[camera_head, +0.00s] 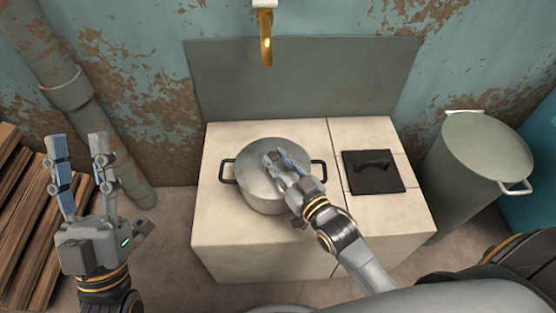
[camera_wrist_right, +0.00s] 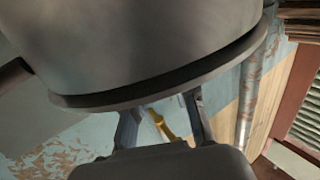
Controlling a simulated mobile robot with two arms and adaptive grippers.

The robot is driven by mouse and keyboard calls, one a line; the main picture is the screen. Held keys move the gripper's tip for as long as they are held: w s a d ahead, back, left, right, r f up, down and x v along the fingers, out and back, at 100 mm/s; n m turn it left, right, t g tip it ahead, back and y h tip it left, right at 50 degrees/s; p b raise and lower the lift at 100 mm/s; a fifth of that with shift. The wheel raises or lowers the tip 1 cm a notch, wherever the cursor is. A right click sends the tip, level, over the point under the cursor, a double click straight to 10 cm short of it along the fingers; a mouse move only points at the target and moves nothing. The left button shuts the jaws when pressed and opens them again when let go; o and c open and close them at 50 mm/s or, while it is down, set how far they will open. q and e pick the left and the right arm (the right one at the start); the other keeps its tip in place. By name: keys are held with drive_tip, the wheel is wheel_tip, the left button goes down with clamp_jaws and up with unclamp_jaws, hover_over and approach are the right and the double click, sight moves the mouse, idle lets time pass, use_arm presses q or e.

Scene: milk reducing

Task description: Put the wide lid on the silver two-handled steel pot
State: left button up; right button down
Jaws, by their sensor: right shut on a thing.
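The silver two-handled steel pot (camera_head: 262,201) stands upright on the pale counter, with a dark handle on each side. The wide grey lid (camera_head: 258,158) is over the pot's mouth. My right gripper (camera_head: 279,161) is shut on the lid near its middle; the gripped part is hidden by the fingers. In the right wrist view, the pot wall (camera_wrist_right: 150,45) fills the top, upside down, with a dark band by the lid's edge. I cannot tell whether the lid touches the rim all round. My left gripper (camera_head: 77,150) is open and empty, left of the counter.
A black square plate with a handle (camera_head: 373,172) lies on the counter (camera_head: 240,250) right of the pot. A tall grey lidded can (camera_head: 470,175) stands further right. A brass spout (camera_head: 266,45) hangs behind the pot. Wooden planks (camera_head: 25,220) and a pipe are at left.

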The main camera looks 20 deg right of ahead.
use_arm(q)
drive_tip(key=shift+w+f+g+y, duration=0.3)
drive_tip(key=shift+w+f+g, duration=0.1)
drive_tip(key=shift+w, duration=0.1)
drive_tip(key=shift+w+d+f+g, duration=0.1)
drive_tip(key=shift+w+f+g, duration=0.3)
drive_tip(key=shift+w+f, duration=0.15)
idle(0.5)
use_arm(e)
drive_tip(key=c, duration=1)
unclamp_jaws()
use_arm(q)
drive_tip(key=shift+r, duration=0.2)
use_arm(e)
drive_tip(key=o, duration=0.7)
drive_tip(key=shift+c, duration=0.2)
use_arm(q)
drive_tip(key=shift+p, duration=0.3)
